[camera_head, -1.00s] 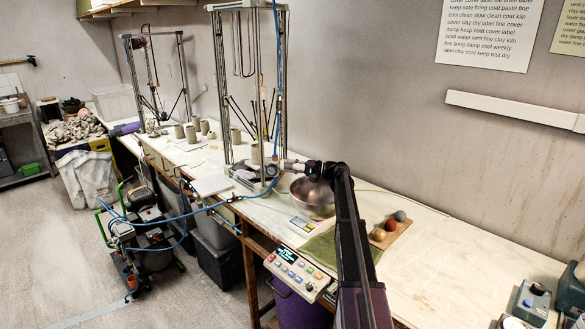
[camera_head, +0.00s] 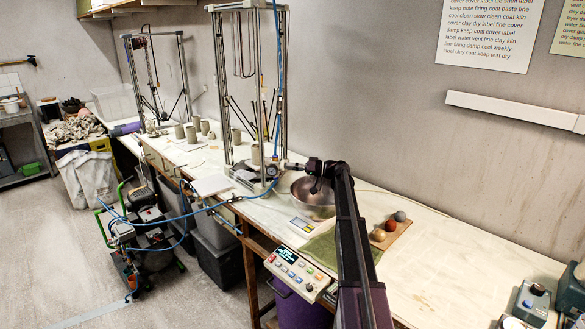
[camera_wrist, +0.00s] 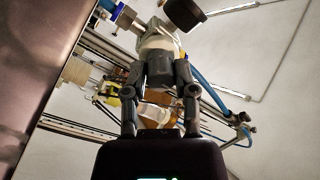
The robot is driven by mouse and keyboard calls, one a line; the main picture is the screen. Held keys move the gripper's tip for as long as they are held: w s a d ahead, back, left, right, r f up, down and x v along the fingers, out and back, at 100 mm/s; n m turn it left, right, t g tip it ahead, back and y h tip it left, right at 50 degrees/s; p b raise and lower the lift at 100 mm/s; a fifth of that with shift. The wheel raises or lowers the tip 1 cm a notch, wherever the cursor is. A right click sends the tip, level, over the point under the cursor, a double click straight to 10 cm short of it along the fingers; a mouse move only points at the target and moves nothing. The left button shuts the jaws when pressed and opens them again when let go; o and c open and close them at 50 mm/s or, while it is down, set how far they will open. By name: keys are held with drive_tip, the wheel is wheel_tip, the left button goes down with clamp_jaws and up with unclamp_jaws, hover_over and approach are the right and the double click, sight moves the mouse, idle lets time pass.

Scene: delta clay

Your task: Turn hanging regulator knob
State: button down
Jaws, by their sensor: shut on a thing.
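The hanging regulator (camera_wrist: 158,38) shows in the wrist view as a pale metal body with a round black gauge (camera_wrist: 184,13) at its upper right. Its dark grey knob (camera_wrist: 160,68) is between the fingertips of my gripper (camera_wrist: 160,74). Both fingers press on the knob from the sides, so the gripper is shut on it. In the head view my gripper (camera_head: 304,167) reaches to the right post of the delta printer frame (camera_head: 281,95). The regulator is small there and mostly hidden by my gripper and wrist. I cannot read the gauge.
A blue hose (camera_head: 277,60) runs down the frame and shows near the fingers in the wrist view (camera_wrist: 205,85). A metal bowl (camera_head: 312,205) stands just below my wrist. Clay balls on a board (camera_head: 391,232) and a control panel (camera_head: 297,275) are nearby.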

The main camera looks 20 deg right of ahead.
idle(0.3)
drive_tip(key=shift+c, duration=2)
unclamp_jaws()
drive_tip(key=shift+m, duration=0.3)
